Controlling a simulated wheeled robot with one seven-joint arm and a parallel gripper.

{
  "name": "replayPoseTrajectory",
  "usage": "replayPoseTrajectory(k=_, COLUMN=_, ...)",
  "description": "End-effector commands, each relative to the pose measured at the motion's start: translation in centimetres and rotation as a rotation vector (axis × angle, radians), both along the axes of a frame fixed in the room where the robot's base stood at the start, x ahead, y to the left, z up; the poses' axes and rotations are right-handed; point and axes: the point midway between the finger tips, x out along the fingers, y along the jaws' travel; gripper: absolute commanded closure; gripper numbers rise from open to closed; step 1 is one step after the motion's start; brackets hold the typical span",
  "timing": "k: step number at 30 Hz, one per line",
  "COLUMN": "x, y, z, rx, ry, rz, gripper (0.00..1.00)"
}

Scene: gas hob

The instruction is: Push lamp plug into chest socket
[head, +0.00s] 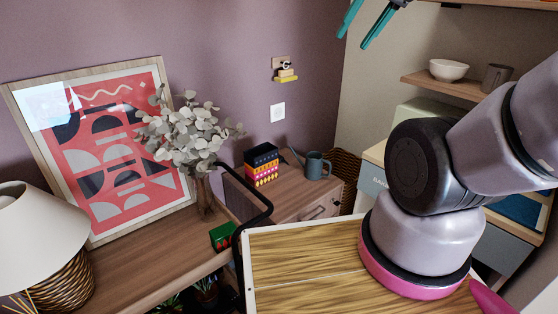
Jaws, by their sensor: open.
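My gripper (353,40) shows at the top of the head view, with two teal fingers apart and nothing between them. It is high up, in front of the wall and above the chest. The chest (325,205) is wooden with a drawer handle and stands by the back corner. A white square plate that looks like a socket (277,112) is on the purple wall above it. A lamp with a cream shade (38,238) and woven base (62,285) stands at the left edge. I cannot make out the lamp's plug or cord.
A vase of leaves (203,192) and a framed print (110,150) are on the left wooden top (150,245). A small wall rack (285,70) is above the socket. My arm covers the right side.

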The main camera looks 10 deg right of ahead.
Motion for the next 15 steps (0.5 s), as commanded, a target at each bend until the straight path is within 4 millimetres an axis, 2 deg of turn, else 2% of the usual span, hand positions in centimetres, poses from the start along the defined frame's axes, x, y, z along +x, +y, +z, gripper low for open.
replayPoseTrajectory(k=2, x=0.0, y=0.0, z=0.0, rx=0.0, ry=0.0, rz=0.0, gripper=0.5)
replayPoseTrajectory(k=3, x=0.0, y=0.0, z=0.0, rx=0.0, ry=0.0, rz=0.0, gripper=0.42)
replayPoseTrajectory(k=5, x=0.1, y=0.0, z=0.0, rx=-0.001, ry=0.0, rz=0.001, gripper=0.2)
replayPoseTrajectory(k=10, x=1.8, y=0.0, z=0.5, rx=-0.019, ry=0.01, rz=0.021, gripper=0.2)
replayPoseTrajectory(k=15, x=6.5, y=0.0, z=1.2, rx=-0.063, ry=0.032, rz=0.074, gripper=0.2)
